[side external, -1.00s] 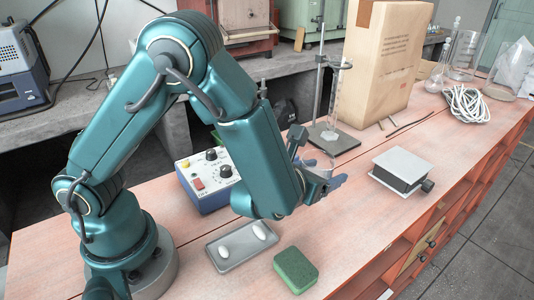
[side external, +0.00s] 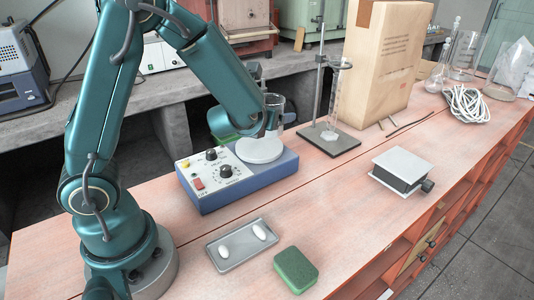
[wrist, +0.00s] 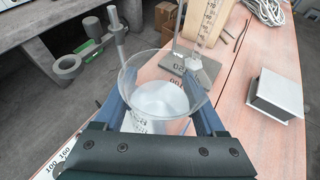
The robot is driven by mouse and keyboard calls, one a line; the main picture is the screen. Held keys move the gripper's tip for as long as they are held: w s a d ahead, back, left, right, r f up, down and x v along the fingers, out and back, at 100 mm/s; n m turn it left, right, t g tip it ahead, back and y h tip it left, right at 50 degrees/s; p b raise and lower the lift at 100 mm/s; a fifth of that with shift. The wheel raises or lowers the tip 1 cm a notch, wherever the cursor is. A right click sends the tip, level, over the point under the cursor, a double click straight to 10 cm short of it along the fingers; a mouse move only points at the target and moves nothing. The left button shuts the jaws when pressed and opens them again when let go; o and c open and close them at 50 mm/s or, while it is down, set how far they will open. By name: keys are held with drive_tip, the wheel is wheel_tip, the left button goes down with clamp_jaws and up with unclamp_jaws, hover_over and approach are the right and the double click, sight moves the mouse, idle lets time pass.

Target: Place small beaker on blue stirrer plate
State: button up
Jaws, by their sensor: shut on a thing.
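The small beaker (side external: 275,104) is clear glass and upright. My gripper (side external: 268,124) is shut on it. In the wrist view the beaker (wrist: 160,88) sits between the two blue fingers (wrist: 164,100). The blue stirrer (side external: 240,183) has a white round plate (side external: 262,152) at its far end and knobs on its near end. The beaker is above this plate. The white disc shows through the glass in the wrist view. I cannot tell whether the beaker's base touches the plate, as my gripper partly hides it.
A stand with a measuring cylinder (side external: 335,100) is close to the right of the stirrer. A grey tray (side external: 229,262) with two white bars, a green sponge (side external: 296,269) and a grey lab jack (side external: 403,166) lie on the bench.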

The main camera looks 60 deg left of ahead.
drive_tip(key=a, duration=0.1)
drive_tip(key=a+n+y, duration=0.1)
drive_tip(key=a, duration=0.1)
drive_tip(key=shift+s+a+r+g, duration=0.1)
drive_tip(key=shift+s+r+g, duration=0.1)
drive_tip(key=shift+g, duration=0.1)
drive_tip(key=shift+s+a+f, duration=0.15)
drive_tip(key=shift+a, duration=0.15)
drive_tip(key=shift+f, duration=2.45)
drive_tip(key=shift+f, duration=0.15)
drive_tip(key=o, duration=1.5)
drive_tip(key=v, duration=1.1)
drive_tip(key=shift+r, duration=0.2)
drive_tip(key=shift+s+d+r, duration=0.15)
drive_tip(key=shift+s+d, duration=0.1)
drive_tip(key=shift+s, duration=0.1)
